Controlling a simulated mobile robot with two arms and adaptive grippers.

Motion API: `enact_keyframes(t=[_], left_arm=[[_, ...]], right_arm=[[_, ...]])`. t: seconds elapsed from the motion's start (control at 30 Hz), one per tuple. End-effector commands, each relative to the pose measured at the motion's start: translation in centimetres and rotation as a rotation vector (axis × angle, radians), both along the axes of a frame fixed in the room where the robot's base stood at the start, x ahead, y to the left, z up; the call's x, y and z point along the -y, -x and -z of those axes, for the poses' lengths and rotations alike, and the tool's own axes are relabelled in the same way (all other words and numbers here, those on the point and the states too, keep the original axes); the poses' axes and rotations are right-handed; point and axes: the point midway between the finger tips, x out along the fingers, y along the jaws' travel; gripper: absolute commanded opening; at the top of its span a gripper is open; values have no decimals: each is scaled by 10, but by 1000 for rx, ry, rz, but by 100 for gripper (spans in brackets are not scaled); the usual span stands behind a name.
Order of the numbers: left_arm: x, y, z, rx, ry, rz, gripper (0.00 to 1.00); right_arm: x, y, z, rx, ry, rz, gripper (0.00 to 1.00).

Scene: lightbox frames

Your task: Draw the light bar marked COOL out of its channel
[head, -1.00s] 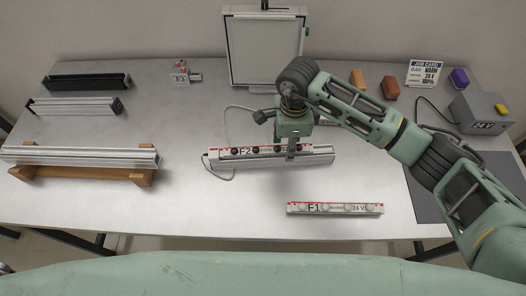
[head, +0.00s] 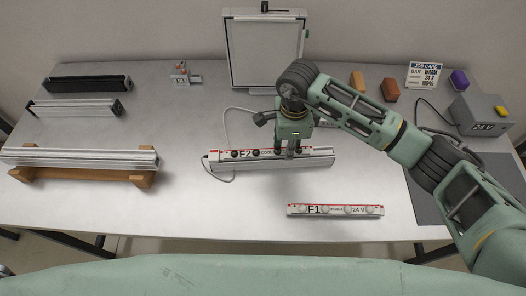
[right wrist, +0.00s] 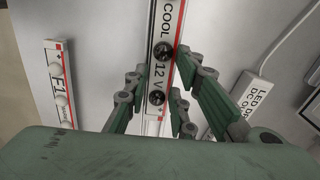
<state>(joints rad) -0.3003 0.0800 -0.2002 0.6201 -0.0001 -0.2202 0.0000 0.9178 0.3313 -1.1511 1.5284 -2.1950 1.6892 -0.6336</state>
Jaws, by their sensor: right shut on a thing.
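The light bar marked F2, COOL and 12 V (head: 244,154) has a white face, red edging and dark round lamps. It lies along the silver channel (head: 320,160) near the table's middle. The bar also shows close up in the right wrist view (right wrist: 165,45). My right gripper (head: 290,154) comes down onto the bar right of its middle and is shut on it. In the right wrist view its fingers (right wrist: 163,95) stand on both sides of the bar by the 12 V print. I cannot tell whether the bar is still seated. My left gripper is out of view.
Bar F1 (head: 335,210) lies in front, to the right. A white cable (head: 232,122) loops left of the channel. A framed panel (head: 263,50) stands behind. Rails on wooden stands (head: 140,178) are at left; a 24 V box (head: 482,112) is at right.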

Motion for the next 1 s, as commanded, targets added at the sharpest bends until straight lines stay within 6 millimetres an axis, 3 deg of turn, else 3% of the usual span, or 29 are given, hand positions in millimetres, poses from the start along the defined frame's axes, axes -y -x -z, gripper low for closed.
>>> enact_keyframes(t=[1.0], left_arm=[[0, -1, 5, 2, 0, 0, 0]], right_arm=[[22, -1, 1, -3, 3, 0, 0]])
